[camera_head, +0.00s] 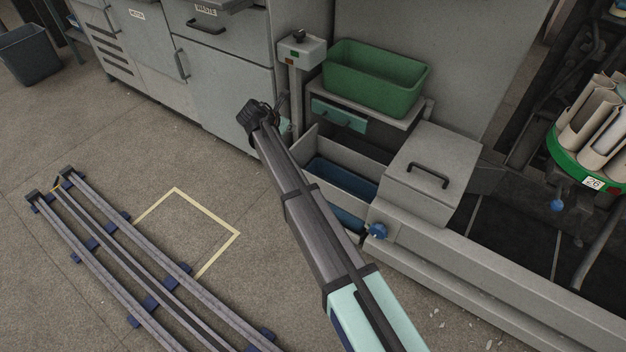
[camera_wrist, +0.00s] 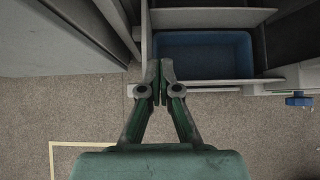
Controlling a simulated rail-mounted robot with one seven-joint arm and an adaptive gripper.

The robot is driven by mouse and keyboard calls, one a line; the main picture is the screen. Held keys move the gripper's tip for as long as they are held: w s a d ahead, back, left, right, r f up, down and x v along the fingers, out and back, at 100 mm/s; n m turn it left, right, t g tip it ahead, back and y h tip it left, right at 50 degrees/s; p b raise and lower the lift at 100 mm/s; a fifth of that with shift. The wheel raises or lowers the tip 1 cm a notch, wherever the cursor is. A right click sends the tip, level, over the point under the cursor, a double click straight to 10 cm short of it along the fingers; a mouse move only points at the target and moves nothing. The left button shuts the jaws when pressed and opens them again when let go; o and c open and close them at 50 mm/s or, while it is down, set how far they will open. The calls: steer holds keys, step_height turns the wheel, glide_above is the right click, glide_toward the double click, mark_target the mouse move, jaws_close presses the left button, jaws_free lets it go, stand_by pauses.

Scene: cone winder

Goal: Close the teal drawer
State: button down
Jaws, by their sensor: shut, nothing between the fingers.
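In the head view, the teal drawer front (camera_head: 338,115) with a dark handle sits under the shelf that bears a green bin. I cannot tell how far it stands out. Below it is an open grey compartment (camera_head: 312,138) with blue bins inside. My gripper (camera_head: 272,112) is to the left of the teal front, near the grey post; my arm hides part of this area. In the wrist view, my gripper (camera_wrist: 160,76) is shut and empty. Its tips overlap the front left corner of the grey compartment, where a blue bin (camera_wrist: 203,50) shows; contact is unclear.
The green bin (camera_head: 374,80) stands on the shelf. A grey post with a control box (camera_head: 302,50) is close to my gripper. Grey cabinets (camera_head: 222,85) line the left, and a lidded grey box (camera_head: 433,170) is on the right.

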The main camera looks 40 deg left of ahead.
steer(key=p+v, duration=0.2)
steer(key=v, duration=0.6)
steer(key=s+d+f+m+g+h, duration=0.1)
steer(key=s+d+f+m+g, duration=0.1)
steer(key=d+f+m, duration=0.3)
steer(key=s+d+f+m+g+h, duration=0.1)
steer(key=s+d+f+m+g, duration=0.1)
steer(key=d+f+m, duration=0.3)
steer(key=d+m, duration=0.3)
steer(key=d, duration=0.4)
steer(key=shift+d+f+h, duration=0.2)
steer(key=shift+f+h, duration=0.15)
steer(key=shift+h, duration=0.05)
steer(key=c, duration=1.8)
jaws_free()
steer(key=shift+d+f, duration=0.15)
steer(key=shift+d, duration=0.1)
steer(key=o, duration=0.6)
steer(key=shift+d+f, duration=0.1)
steer(key=shift+f, duration=0.1)
steer(key=shift+c, duration=0.2)
steer(key=shift+o, duration=0.2)
steer(key=shift+f+b, duration=0.35)
steer(key=shift+b, duration=0.25)
steer(key=m+t+y+b, duration=0.3)
steer(key=m+t+b, duration=0.2)
steer(key=t+b, duration=0.55)
glide_toward(332, 122)
steer(key=shift+b+x, duration=2.65)
steer(key=shift+x, duration=2.65)
